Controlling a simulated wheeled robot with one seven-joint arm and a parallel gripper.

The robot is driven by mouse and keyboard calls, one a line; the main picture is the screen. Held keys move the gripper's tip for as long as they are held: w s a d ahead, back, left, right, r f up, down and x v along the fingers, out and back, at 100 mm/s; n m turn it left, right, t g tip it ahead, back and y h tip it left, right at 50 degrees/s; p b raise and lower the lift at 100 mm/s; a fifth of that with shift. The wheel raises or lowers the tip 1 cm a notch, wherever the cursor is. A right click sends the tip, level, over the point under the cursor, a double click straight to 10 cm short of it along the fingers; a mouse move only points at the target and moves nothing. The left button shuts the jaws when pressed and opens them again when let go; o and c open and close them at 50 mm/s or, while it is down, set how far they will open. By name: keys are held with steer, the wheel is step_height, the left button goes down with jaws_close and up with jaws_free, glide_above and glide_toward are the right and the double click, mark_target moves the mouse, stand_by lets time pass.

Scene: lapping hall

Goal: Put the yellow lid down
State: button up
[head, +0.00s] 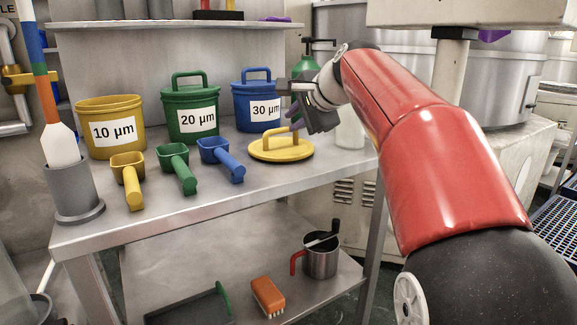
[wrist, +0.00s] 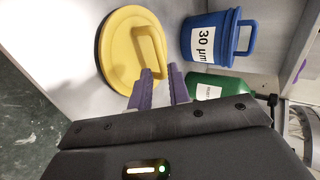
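The yellow lid (head: 268,154) is a round disc with an arched handle. It looks flat on the grey bench, near the right end, in front of the blue bucket. In the wrist view the lid (wrist: 118,58) fills the upper middle. My gripper (head: 296,125) is at the right end of the lid's handle, reaching in from the upper right. In the wrist view my gripper's purple fingers (wrist: 160,70) stand apart with a gap between them, their tips close to the handle's near end. Whether they touch the handle is hard to see.
An uncovered yellow bucket (head: 110,112), a green bucket (head: 190,100) and a blue bucket (head: 256,92) stand along the back. Several scoops lie in front, the blue one (head: 222,160) nearest the lid. A green bottle (wrist: 213,84) stands close to my gripper. The bench front is clear.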

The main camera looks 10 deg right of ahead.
mark_target(281, 129)
steer(key=x, duration=0.3)
steer(key=shift+d, duration=0.1)
steer(key=x, duration=0.5)
steer(key=shift+r, duration=0.1)
jaws_close()
